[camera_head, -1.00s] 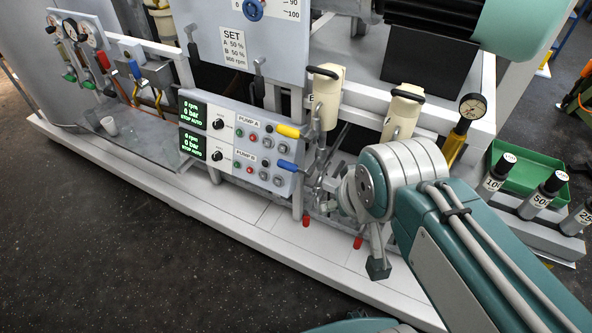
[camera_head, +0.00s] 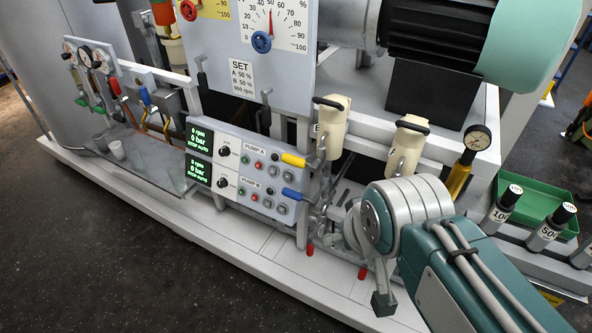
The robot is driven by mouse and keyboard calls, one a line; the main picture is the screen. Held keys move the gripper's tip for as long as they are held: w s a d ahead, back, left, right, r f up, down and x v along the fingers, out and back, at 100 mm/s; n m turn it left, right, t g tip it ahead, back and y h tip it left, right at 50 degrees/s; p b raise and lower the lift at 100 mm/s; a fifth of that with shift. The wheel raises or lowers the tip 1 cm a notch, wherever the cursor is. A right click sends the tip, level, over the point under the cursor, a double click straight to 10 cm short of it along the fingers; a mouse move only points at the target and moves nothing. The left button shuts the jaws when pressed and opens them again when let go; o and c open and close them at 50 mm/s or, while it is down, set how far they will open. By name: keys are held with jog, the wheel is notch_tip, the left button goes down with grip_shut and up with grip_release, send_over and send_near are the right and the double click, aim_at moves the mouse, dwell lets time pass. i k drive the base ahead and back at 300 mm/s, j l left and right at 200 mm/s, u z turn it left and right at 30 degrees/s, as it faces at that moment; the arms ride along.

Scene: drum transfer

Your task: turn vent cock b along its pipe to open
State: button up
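Two red-tipped handles (camera_head: 310,249) (camera_head: 363,271) hang down low at the frame's front edge. No readable label shows which of these is vent cock b. My gripper (camera_head: 347,226) is at the pipework to the right of the blue handle and below it.
The pump panel (camera_head: 238,170) has two green displays reading 0 rpm and 0 bar. Two cream cylinders (camera_head: 330,118) (camera_head: 405,147) with black handles and a gauge (camera_head: 476,140) on a yellow stem stand close behind my wrist. A green tray (camera_head: 535,205) is at right. Dark floor lies open in front.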

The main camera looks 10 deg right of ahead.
aim_at(294, 160)
jog(key=j+z, duration=0.1)
jog(key=z, duration=0.2)
jog(key=i+j+z, duration=0.1)
jog(key=z, duration=0.15)
jog(key=i+j+z, duration=0.2)
jog(key=j, duration=0.35)
jog(key=j+z, duration=0.2)
jog(key=j, duration=0.35)
jog(key=i+j+z, duration=0.15)
jog(key=j, duration=1.25)
jog(key=i+j, duration=0.15)
jog(key=j, duration=0.65)
jog(key=z, duration=0.05)
